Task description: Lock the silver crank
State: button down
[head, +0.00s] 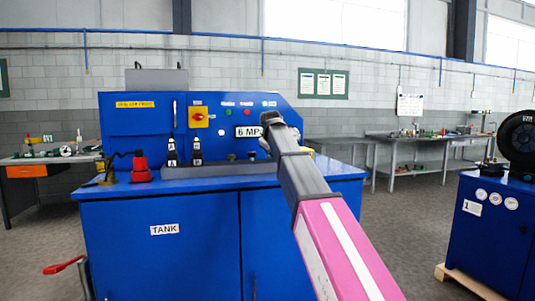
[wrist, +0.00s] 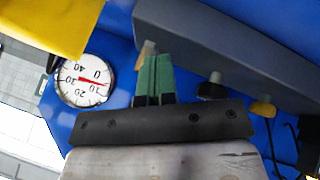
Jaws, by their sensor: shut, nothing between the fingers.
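My gripper (head: 267,138) is in front of the right part of the blue machine (head: 160,240), over its top. In the wrist view its green fingers (wrist: 154,78) are together, with nothing between them. A small greyish-tan fitting (wrist: 146,50) shows just beyond the fingertips, partly hidden by them; I cannot tell if they touch. I cannot tell for sure whether this fitting is the silver crank. A dark knob (wrist: 212,88) and a yellow knob (wrist: 263,108) stand to its right along a grey bar (wrist: 230,50).
A round white gauge (wrist: 83,80) and a yellow part (wrist: 50,22) are left of the fingers. A red-handled lever (head: 63,265) sticks out at lower left.

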jog(key=d+n+y, duration=0.2)
jog(key=n, duration=0.1)
jog(key=shift+w+d, duration=0.1)
jog(key=shift+w, duration=0.3)
jog(key=shift+w+d, duration=0.55)
jog(key=shift+d, duration=0.3)
jog(key=shift+r, duration=0.15)
